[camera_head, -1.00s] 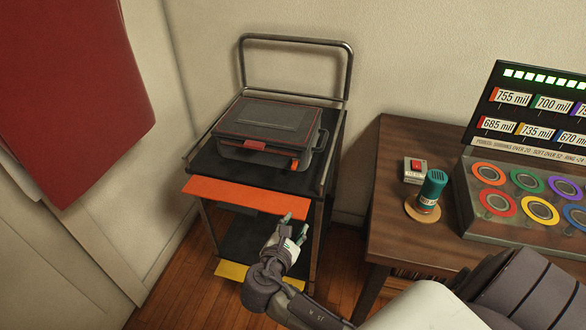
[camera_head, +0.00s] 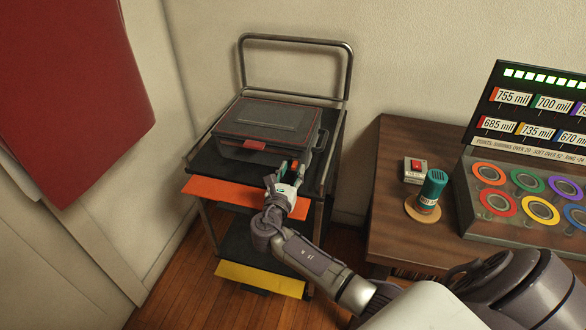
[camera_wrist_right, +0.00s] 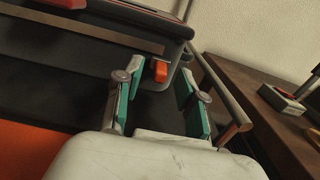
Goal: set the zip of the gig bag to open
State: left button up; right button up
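The gig bag (camera_head: 268,121) is a dark grey case with red-orange edging, lying closed-looking on the top shelf of a cart. A red tab (camera_head: 254,145) sits on its front. A small orange zip pull (camera_wrist_right: 161,71) shows at the bag's near corner in the wrist view. My right gripper (camera_head: 288,168) is at the bag's front right corner. In the wrist view its teal fingers (camera_wrist_right: 158,80) stand apart with the orange pull visible beyond the gap between them; I cannot tell if they touch it. My left gripper is not in view.
The cart has an orange front edge (camera_head: 230,191), a rear handle rail (camera_head: 297,40) and a yellow lower edge (camera_head: 258,277).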

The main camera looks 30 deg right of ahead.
jog(key=shift+w+d, duration=0.45)
jog(key=shift+d, duration=0.05)
grip_shut()
